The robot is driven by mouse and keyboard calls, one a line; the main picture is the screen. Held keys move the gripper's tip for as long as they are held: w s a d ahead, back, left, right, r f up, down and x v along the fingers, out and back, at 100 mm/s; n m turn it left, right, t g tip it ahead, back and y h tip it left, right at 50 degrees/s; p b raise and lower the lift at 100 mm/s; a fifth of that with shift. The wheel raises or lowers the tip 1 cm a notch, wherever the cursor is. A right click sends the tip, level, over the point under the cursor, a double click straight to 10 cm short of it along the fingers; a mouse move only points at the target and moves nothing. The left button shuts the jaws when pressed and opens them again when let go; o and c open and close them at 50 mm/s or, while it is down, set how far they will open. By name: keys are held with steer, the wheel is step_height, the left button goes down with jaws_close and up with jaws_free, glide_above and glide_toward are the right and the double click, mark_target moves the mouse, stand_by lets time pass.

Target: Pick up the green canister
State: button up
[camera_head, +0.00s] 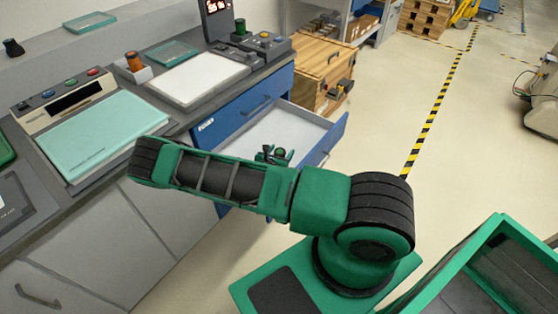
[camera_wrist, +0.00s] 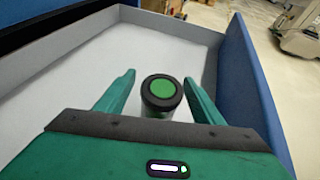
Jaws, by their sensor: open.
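A green canister (camera_wrist: 161,90) with a dark rim and a bright green round top shows in the wrist view. It stands in an open white-floored drawer (camera_wrist: 190,27). My gripper (camera_wrist: 159,77) is open, with one finger on each side of the canister and visible gaps between.
The counter above holds scales, an orange-brown canister (camera_head: 134,61) and a small green and dark cylinder (camera_head: 240,27). A wooden crate (camera_head: 312,72) stands behind the drawer.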

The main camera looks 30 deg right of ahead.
steer(key=shift+x, duration=1)
steer(key=c, duration=1.2)
steer(key=shift+r, duration=0.15)
